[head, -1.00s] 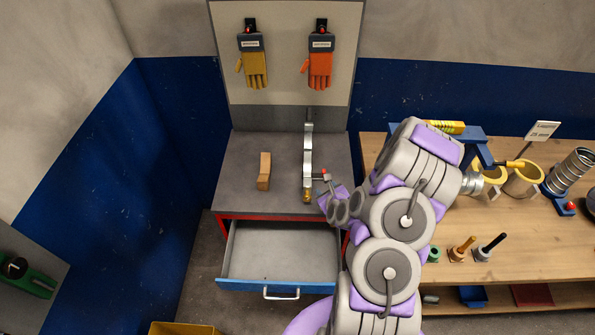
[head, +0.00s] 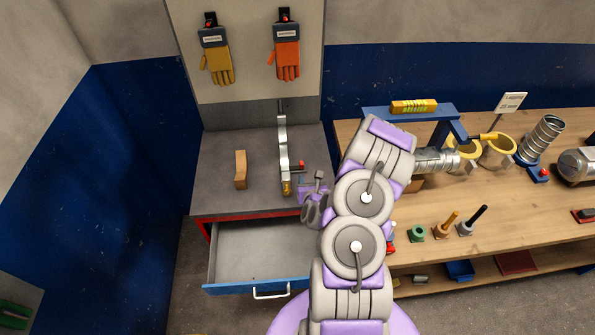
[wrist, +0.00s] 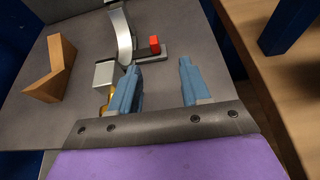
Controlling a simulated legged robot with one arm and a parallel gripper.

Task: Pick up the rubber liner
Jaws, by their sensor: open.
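I cannot tell for sure which thing is the rubber liner. On the grey worktop (head: 215,178) a long curved silver strip (head: 283,145) lies beside my gripper. It has a yellowish end, and a red-topped piece (head: 301,165) stands beside it. My gripper (head: 312,183) is over the worktop's right side, just right of the strip. In the wrist view my gripper (wrist: 160,78) has its two blue fingers apart with nothing between them. The strip (wrist: 122,35), a pale block (wrist: 104,73) and the red-topped piece (wrist: 154,45) are beyond the fingers. The left finger partly hides a yellowish part.
A tan block (head: 240,169) lies left of the strip. The open blue-fronted drawer (head: 225,288) below looks empty. Yellow (head: 217,62) and orange (head: 287,58) gloves hang behind. The wooden bench (head: 520,215) at right holds ducting, tan rings, a green ring (head: 417,233) and upright-handled tools.

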